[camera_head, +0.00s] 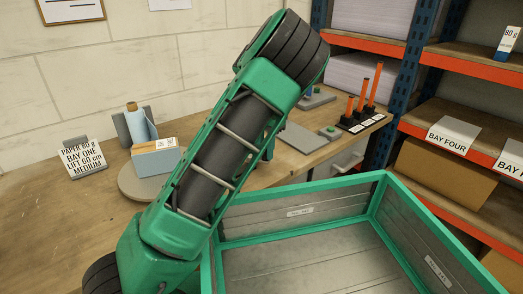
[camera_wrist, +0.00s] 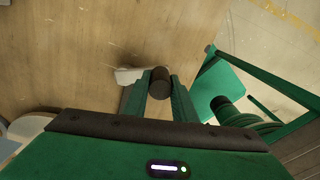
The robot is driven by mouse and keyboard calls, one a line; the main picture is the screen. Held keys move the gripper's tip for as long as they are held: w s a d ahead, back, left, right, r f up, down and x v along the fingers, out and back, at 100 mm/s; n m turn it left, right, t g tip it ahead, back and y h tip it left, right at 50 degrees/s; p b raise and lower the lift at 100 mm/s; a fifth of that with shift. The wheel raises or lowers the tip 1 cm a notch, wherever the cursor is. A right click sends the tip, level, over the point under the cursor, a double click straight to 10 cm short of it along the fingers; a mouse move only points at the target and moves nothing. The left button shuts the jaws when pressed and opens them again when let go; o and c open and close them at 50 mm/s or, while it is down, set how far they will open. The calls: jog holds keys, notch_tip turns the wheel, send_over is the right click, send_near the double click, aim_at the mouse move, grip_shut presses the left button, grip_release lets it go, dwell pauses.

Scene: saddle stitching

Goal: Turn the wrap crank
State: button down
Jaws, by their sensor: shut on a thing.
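The wrap crank shows in the wrist view as a dark round knob (camera_wrist: 160,80) with a short pale arm (camera_wrist: 127,76) reaching left from it. My gripper (camera_wrist: 160,93) is shut on the knob, one green finger on either side. In the head view my arm hides the crank and most of my gripper. A blue wrap roll (camera_head: 140,125) stands upright on the bench at left, behind a grey-blue box (camera_head: 157,160) with a white label. The box sits on a round grey turntable (camera_head: 131,184).
A rack of orange-handled tools (camera_head: 362,122) and a grey plate (camera_head: 301,138) lie farther right. A green-rimmed bin (camera_head: 300,212), empty where visible, fills the front. Shelves (camera_head: 460,140) stand at right.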

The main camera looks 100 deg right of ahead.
jog(key=shift+w+d, duration=0.1)
jog(key=shift+w, duration=0.2)
jog(key=c, duration=1.5)
grip_release()
jog(key=shift+o, duration=0.2)
jog(key=shift+s, duration=0.1)
jog(key=shift+s+r, duration=0.1)
jog(key=shift+r, duration=0.05)
jog(key=r, duration=1)
jog(key=shift+w+r, duration=0.2)
